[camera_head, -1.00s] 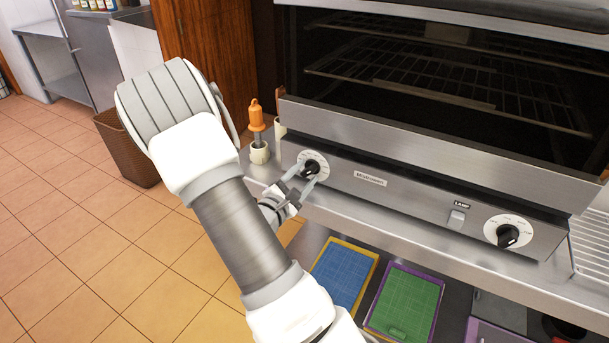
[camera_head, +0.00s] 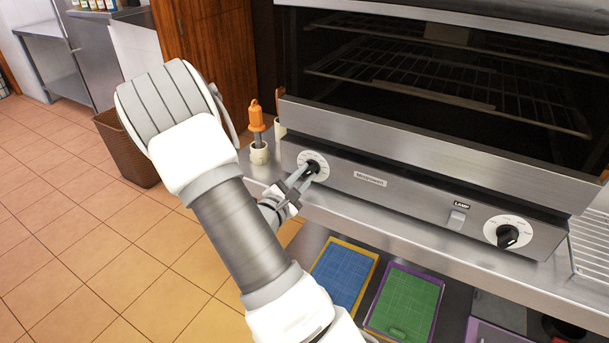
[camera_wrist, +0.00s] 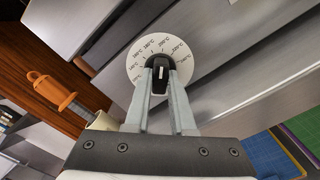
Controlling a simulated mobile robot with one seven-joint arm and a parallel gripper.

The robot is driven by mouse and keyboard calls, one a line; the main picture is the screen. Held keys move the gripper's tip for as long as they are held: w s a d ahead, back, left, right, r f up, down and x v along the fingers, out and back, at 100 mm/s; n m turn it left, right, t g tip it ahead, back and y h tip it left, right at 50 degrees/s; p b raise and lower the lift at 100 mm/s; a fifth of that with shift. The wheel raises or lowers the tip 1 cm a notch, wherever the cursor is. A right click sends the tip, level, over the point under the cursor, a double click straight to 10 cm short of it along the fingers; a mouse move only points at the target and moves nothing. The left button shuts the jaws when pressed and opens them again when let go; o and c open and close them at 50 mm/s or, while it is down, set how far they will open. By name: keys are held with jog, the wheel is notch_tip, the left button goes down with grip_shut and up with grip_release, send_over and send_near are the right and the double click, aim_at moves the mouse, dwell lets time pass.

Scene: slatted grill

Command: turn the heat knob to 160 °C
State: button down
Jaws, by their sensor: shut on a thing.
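The heat knob (camera_wrist: 160,72) is black with a white pointer mark and sits on a round white dial (camera_wrist: 142,48) printed with °C values. In the head view the dial (camera_head: 322,160) is at the left end of the grill's steel front panel. My gripper (camera_wrist: 160,64) is shut on the knob, one finger on each side. In the head view my gripper (camera_head: 308,174) reaches the knob from the lower left, and its fingers hide part of the knob.
A second black knob (camera_head: 508,236) and a lamp switch (camera_head: 457,218) are on the panel's right. An orange-handled tool (camera_head: 256,118) stands in a holder left of the grill. Blue (camera_head: 343,275) and green (camera_head: 405,304) boards lie below the shelf.

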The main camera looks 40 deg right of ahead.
jog(key=n+p, duration=0.3)
jog(key=n, duration=0.3)
jog(key=shift+r+p, duration=0.1)
jog(key=shift+p, duration=0.2)
jog(key=n+p, duration=0.3)
jog(key=n, duration=0.2)
jog(key=shift+p, duration=0.4)
jog(key=shift+n, duration=0.4)
jog(key=c, duration=0.8)
grip_release()
jog(key=shift+o, duration=0.2)
jog(key=shift+s+a, duration=0.1)
jog(key=v, duration=1.7)
jog(key=shift+b, duration=0.3)
